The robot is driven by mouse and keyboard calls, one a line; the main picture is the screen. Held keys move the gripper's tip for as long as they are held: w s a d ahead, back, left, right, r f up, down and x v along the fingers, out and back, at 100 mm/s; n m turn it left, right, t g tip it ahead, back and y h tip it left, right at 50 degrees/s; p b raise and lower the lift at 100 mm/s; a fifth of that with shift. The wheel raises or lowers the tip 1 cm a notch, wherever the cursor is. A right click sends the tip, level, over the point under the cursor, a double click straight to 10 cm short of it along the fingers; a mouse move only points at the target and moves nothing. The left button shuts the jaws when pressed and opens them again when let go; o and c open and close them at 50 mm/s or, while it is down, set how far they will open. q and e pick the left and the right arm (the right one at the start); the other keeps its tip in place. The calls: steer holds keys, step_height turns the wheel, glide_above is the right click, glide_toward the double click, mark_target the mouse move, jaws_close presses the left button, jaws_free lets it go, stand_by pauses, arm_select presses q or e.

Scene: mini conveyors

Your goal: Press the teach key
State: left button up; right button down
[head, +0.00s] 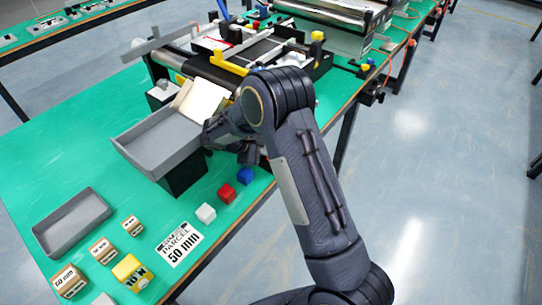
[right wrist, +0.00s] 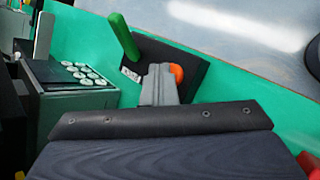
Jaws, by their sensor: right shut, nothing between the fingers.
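In the right wrist view my right gripper (right wrist: 160,78) is shut with nothing between its fingers. Its grey fingertips are beside an orange round knob (right wrist: 176,74), which they partly cover; I cannot tell whether they touch. The knob and a green lever (right wrist: 123,36) are on a black base with a small white label (right wrist: 131,75). A box with several round pale keys (right wrist: 88,74) stands at the left of that view. I cannot read which key is the teach key. In the head view my right forearm hides the gripper's tips. My left gripper is not in view.
A grey tray (head: 150,141) stands on a black block (head: 185,177) left of my arm. Another grey tray (head: 72,222) and several labelled blocks are at the left. Conveyor rollers (head: 335,15) are behind.

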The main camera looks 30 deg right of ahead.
steer(key=shift+r+p, duration=0.45)
steer(key=shift+r, duration=0.4)
steer(key=shift+r+p, duration=1.65)
steer(key=shift+r, duration=0.9)
steer(key=s+a+r+m+y, duration=0.1)
steer(key=s+r+m+y, duration=0.55)
steer(key=s, duration=0.85)
steer(key=s+a+r+m+t+y, duration=0.2)
steer(key=s+a+r+t+y, duration=0.1)
steer(key=s, duration=0.4)
steer(key=s+a+r+m+t+y, duration=0.2)
steer(key=s+a+r+t+y, duration=0.1)
steer(key=s+a, duration=0.3)
steer(key=shift+s+a+r, duration=0.2)
steer(key=shift+s+r, duration=0.05)
steer(key=shift+s, duration=0.35)
